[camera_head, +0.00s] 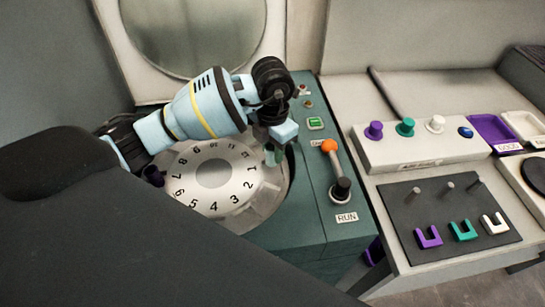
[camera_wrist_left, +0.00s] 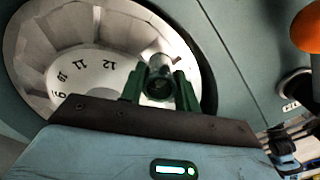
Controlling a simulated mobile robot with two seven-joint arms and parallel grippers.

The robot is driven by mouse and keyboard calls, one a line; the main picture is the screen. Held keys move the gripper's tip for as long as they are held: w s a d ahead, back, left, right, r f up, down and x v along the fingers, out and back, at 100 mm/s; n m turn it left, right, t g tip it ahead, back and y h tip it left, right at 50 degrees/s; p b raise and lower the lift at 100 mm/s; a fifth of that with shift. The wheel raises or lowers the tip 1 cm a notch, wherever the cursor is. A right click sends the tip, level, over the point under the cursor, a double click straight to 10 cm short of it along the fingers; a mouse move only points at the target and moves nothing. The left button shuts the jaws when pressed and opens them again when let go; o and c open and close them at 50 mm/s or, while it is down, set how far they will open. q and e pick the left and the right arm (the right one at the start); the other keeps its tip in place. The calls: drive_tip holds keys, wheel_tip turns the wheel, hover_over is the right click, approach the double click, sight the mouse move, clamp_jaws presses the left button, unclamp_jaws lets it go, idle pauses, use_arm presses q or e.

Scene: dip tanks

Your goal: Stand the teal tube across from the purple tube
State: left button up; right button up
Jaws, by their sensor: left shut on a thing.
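My left gripper (camera_head: 276,146) points down over the right side of the numbered rotor, near the numbers 12 and 1. It is shut on the teal tube (camera_head: 270,156), of which only a small part shows below the jaws. In the left wrist view the green fingers (camera_wrist_left: 160,90) close around the tube's dark round end (camera_wrist_left: 160,86). Whether the tube sits in a slot is unclear. The numbered rotor (camera_head: 213,173) sits in the open teal machine.
An orange-knobbed lever (camera_head: 331,147) stands right of the rotor by the RUN label. Further right are a white block (camera_head: 420,150) with coloured knobs and a dark board (camera_head: 450,215) with pegs and coloured U-shapes. The round lid (camera_head: 190,35) stands open behind.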

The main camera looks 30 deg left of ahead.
use_arm(q)
drive_tip(key=shift+f, duration=1.85)
drive_tip(key=shift+f, duration=0.1)
drive_tip(key=shift+f, duration=0.1)
drive_tip(key=o, duration=1)
wheel_tip(320, 180, up, 12)
drive_tip(key=shift+r, duration=0.2)
